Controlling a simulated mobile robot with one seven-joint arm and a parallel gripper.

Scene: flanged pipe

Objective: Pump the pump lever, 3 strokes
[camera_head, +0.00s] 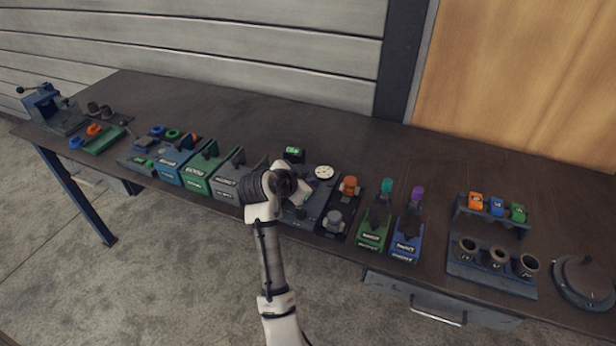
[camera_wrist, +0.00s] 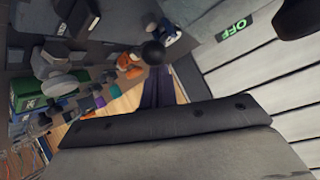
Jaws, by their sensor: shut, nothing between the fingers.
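My gripper (camera_wrist: 168,120) fills the lower part of the wrist view as a wide dark bar with grey behind it; it is shut with nothing in it. In the head view, the end of my arm hangs over the middle of the bench, at the dark unit with the round white gauge (camera_head: 324,172). A black ball knob (camera_wrist: 152,53) shows just past the gripper in the wrist view, apart from it in the picture; it may be the pump lever's end. I cannot make out the lever's shaft, and in the head view my arm hides that spot.
A green display (camera_head: 293,154) stands behind my arm; in the wrist view it reads OFF. Labelled blue, green and grey boxes (camera_head: 205,172) stand close on the left. Orange and grey knobs (camera_head: 349,186) and coloured-knob units stand on the right. The bench's back strip is clear.

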